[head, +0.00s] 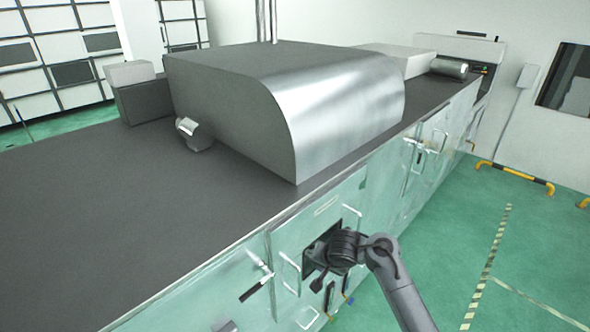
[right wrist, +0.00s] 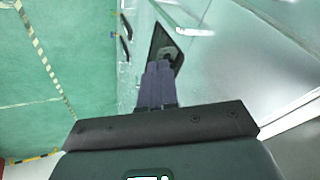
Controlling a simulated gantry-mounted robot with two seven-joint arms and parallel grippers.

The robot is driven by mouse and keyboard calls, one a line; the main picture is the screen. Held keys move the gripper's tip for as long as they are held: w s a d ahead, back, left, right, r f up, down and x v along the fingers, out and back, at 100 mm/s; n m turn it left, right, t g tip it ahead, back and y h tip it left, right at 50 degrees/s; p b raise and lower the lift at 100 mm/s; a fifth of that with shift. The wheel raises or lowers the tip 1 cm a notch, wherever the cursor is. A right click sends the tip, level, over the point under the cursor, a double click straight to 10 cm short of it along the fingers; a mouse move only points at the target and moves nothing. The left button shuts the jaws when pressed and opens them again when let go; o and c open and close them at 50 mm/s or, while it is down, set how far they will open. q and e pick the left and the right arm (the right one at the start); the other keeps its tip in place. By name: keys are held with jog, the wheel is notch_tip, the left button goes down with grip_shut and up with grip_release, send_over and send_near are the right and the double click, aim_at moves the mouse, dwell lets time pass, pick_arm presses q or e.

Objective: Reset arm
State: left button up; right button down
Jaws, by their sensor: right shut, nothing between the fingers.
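My right arm (head: 395,285) reaches in from the lower right in the head view. Its dark gripper (head: 320,256) is at the front face of the long machine, below the top edge. In the right wrist view the two purple-grey fingers of the right gripper (right wrist: 158,75) lie together, shut and empty. Just past their tips is a dark panel with a metal fitting (right wrist: 169,52) on the machine front; I cannot tell whether they touch it. My left gripper does not show.
The long machine (head: 90,215) has a dark flat top and handles on its pale green front. A large metal hood (head: 335,105) stands on it. Green floor (head: 460,220) lies open to the right, with a yellow-black barrier (head: 515,174) farther back.

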jog(key=s+f+g, duration=0.2)
jog(key=s+f, duration=0.6)
jog(key=f, duration=0.2)
jog(key=s+f+g, duration=0.1)
jog(key=s+f, duration=0.6)
jog(key=f, duration=0.4)
jog(key=s+d+f+m+g, duration=0.1)
jog(key=s+f, duration=0.3)
jog(key=s, duration=0.5)
jog(key=s+f+m, duration=0.1)
jog(key=s+f, duration=0.3)
jog(key=s, duration=0.4)
jog(key=s+d+r+n+h, duration=0.1)
jog(key=s+d+r, duration=0.15)
jog(key=s, duration=0.35)
jog(key=s+d+r+n, duration=0.1)
jog(key=s+d+r, duration=0.1)
jog(key=s+r, duration=0.3)
jog(key=d+r+n+t, duration=0.1)
jog(key=d+r+n, duration=0.1)
jog(key=r, duration=0.4)
jog(key=d+r+n+t, duration=0.1)
jog(key=d+r+n, duration=0.2)
jog(key=r+n, duration=0.2)
jog(key=shift+w+r+h, duration=0.3)
jog(key=shift+w+r, duration=0.05)
jog(key=shift+r, duration=0.75)
